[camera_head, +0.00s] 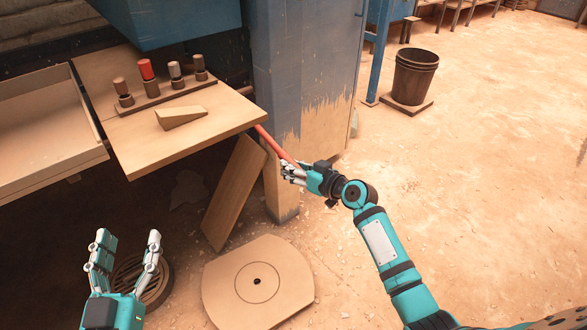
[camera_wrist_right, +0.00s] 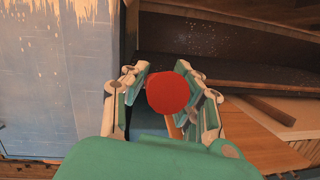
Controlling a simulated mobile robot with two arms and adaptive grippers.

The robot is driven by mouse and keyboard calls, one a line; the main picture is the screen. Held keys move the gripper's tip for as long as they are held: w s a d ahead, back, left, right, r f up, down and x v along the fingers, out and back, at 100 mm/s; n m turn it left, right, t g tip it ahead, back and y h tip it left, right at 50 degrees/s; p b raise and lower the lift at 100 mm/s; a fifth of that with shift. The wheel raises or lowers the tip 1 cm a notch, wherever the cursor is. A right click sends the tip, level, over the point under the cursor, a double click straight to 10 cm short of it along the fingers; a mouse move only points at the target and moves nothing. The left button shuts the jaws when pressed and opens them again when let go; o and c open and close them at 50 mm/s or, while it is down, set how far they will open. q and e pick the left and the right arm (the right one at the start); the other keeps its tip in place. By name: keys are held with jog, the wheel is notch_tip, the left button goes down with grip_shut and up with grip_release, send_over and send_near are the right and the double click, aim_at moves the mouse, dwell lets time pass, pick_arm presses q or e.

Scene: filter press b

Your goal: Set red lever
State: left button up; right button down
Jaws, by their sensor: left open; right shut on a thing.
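The red lever (camera_head: 275,143) is a thin red bar that slants down to the right from the edge of the wooden table, beside the blue post. My right gripper (camera_head: 292,170) is shut on its lower end. In the right wrist view the lever shows as a round red end (camera_wrist_right: 167,92) between the fingers of my right gripper (camera_wrist_right: 165,95). The lever's far end is hidden behind the table edge. My left gripper (camera_head: 124,250) is open and empty, with its fingers pointing up, low at the left and well away from the lever.
The wooden table (camera_head: 215,118) holds a row of small knobs, one red-topped (camera_head: 147,72), and a wooden wedge (camera_head: 180,117). The blue post (camera_head: 300,80) stands beside the lever. A leaning board (camera_head: 233,195) and a round-sided plate (camera_head: 257,282) are below. Floor at right is open around a bucket (camera_head: 414,75).

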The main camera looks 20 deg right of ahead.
jog(key=shift+f, duration=0.15)
jog(key=c, duration=1.5)
grip_release()
jog(key=o, duration=0.4)
jog(key=shift+w+f, duration=0.1)
jog(key=shift+o, duration=0.2)
jog(key=v, duration=1.2)
